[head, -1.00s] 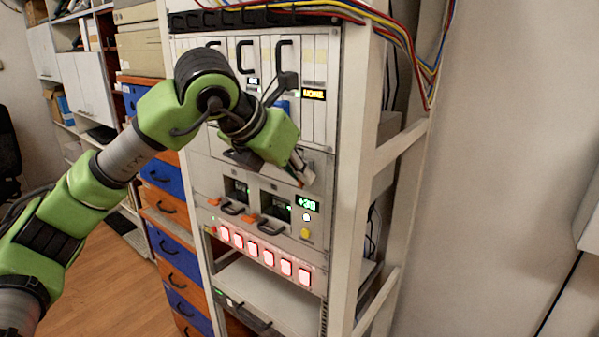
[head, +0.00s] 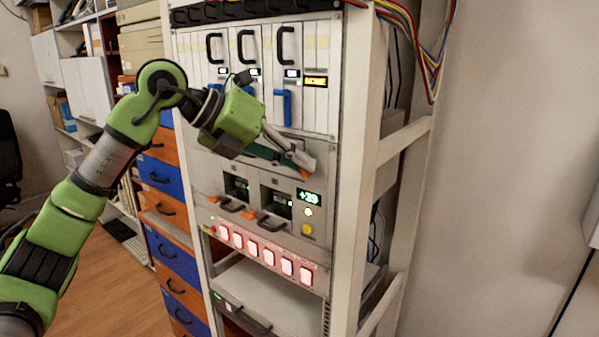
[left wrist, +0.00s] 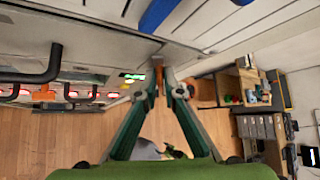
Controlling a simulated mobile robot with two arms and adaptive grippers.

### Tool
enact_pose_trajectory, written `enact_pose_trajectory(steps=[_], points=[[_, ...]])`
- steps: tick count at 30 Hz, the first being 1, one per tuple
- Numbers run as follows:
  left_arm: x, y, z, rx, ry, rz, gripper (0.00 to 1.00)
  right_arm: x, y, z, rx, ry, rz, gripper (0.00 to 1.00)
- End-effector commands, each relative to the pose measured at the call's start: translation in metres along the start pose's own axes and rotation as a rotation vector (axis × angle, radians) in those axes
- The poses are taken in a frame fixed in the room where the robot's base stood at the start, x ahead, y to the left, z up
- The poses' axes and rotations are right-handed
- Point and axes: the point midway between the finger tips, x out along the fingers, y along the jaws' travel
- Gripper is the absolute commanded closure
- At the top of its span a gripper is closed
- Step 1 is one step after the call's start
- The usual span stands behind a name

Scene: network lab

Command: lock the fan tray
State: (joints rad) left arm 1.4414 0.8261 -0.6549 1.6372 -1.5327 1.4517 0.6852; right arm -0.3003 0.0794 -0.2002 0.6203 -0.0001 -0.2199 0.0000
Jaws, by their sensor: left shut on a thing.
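A small orange latch (head: 304,173) shows at the right end of the grey panel (head: 205,172) that I take for the fan tray, below the tall cards. My left gripper (head: 306,164) reaches across the panel's front from the left. Its fingertips are at the orange latch. In the left wrist view the fingers (left wrist: 159,80) close together around the orange latch (left wrist: 158,70). The gripper and its fingers hide much of the tray front, and I cannot tell how far the latch is turned. My right gripper is not in view.
Above are tall cards with black handles (head: 286,44) and a blue lever (head: 283,108). Below are two black-handled modules (head: 272,226), a green display (head: 309,196), a yellow button (head: 307,229) and red-lit switches (head: 270,258). The rack's white post (head: 357,170) stands close right.

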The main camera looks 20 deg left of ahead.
Motion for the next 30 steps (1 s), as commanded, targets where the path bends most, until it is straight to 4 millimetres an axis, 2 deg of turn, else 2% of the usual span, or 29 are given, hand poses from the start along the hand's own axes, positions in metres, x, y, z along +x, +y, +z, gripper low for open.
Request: enact_pose_trajectory(steps=[18, 30], points=[[0.003, 0.011, -0.002, -0.419, -0.004, -0.415, 1.0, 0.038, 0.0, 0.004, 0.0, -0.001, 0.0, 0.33], [0.004, 0.013, -0.004, -0.621, -0.005, -0.619, 1.0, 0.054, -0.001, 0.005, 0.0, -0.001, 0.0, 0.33]])
